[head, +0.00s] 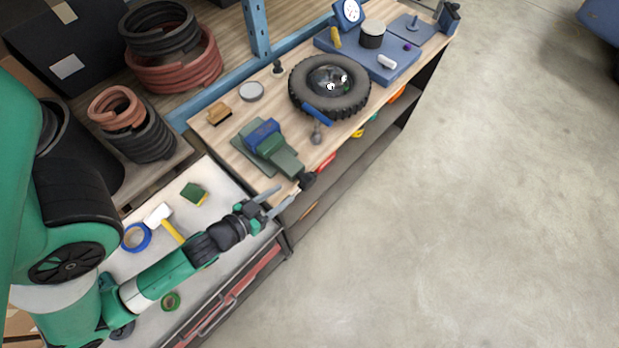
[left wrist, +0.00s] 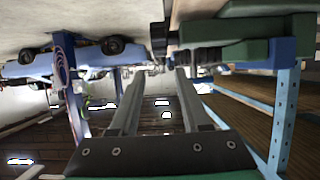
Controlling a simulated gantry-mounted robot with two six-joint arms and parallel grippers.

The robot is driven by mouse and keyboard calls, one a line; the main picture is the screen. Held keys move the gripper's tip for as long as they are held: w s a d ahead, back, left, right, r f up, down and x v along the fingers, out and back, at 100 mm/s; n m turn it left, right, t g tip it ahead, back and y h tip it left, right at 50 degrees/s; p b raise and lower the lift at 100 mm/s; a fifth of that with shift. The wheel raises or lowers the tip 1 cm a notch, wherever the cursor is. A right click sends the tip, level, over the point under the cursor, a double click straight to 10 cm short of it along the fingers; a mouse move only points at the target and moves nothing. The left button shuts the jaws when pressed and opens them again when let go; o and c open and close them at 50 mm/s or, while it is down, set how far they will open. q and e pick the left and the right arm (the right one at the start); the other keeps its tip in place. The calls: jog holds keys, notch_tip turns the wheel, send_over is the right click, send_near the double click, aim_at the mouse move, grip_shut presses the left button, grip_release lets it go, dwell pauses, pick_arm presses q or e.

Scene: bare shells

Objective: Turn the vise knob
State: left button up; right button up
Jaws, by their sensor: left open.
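The vise (head: 284,160), green with a blue jaw part (head: 262,133), sits at the near end of the wooden workbench. Its black knob (head: 307,181) sticks out at the front end, past the bench edge. My left gripper (head: 287,196) is open and empty, its two fingertips apart and a short way from the knob. In the left wrist view, the fingers (left wrist: 158,74) reach forward; the green vise body (left wrist: 238,32) is at upper right and the dark knob (left wrist: 158,42) lies just above the fingertips. I cannot tell any contact. My right gripper is not in view.
The workbench (head: 225,135) also holds a tire (head: 329,87), a wooden-handled brush (head: 219,115) and a blue board (head: 375,62). A white-topped cart (head: 215,262) below my arm carries a mallet (head: 160,216), tape rolls and a sponge.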

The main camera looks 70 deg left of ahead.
aim_at(307, 179)
pick_arm(q)
jog(key=x, duration=1.1)
jog(key=shift+w+a+f, duration=0.1)
jog(key=shift+w+f, duration=0.1)
jog(key=shift+w, duration=0.1)
grip_shut()
